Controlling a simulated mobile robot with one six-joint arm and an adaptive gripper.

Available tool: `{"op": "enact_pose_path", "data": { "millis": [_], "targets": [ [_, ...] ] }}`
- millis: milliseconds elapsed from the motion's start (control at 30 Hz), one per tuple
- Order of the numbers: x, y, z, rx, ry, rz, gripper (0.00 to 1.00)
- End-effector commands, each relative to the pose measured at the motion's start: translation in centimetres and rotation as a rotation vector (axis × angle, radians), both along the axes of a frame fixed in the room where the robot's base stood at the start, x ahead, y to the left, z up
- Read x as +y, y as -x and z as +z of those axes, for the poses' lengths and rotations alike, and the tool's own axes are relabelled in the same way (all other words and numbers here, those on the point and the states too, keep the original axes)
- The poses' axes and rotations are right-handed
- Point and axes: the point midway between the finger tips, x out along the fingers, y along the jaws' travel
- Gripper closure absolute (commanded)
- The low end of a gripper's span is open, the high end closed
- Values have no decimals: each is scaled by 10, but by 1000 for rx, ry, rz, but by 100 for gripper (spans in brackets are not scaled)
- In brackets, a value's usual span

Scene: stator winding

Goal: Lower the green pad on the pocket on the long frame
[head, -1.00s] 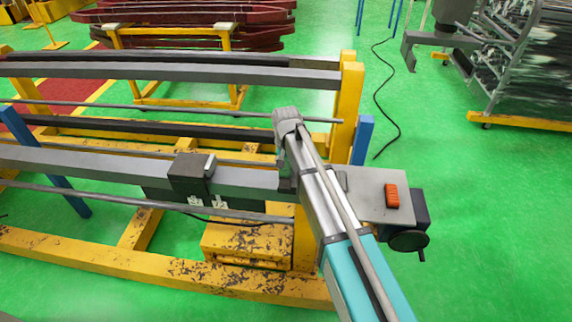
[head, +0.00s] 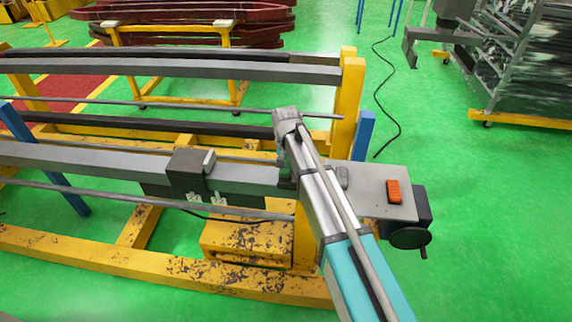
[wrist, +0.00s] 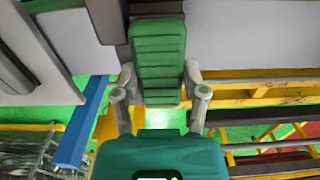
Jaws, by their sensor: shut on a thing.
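The green ribbed pad (wrist: 158,60) stands between the two fingers of my gripper (wrist: 160,92) in the wrist view. My gripper is shut on it, with one grey finger on each side. In the head view my arm crosses the right end of the long frame (head: 90,160) and hides the pad and most of my gripper. A pocket cannot be made out for certain in either view. In the wrist view, dark and pale surfaces lie close around the pad's upper end; I cannot tell whether it touches them.
A dark box (head: 190,173) sits on the frame's grey beam, left of my arm. A yellow post (head: 349,105) and a blue post (head: 363,138) stand behind my arm. A wheeled rack (head: 530,70) is at the right. Green floor (head: 480,220) is clear there.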

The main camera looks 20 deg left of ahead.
Motion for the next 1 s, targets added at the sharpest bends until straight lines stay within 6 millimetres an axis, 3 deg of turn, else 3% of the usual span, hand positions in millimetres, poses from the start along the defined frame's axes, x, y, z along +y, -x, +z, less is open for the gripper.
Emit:
{"op": "enact_pose_path", "data": {
  "millis": [1000],
  "targets": [
    [0, 0, -18, 0, 0, 0, 92]
  ]
}}
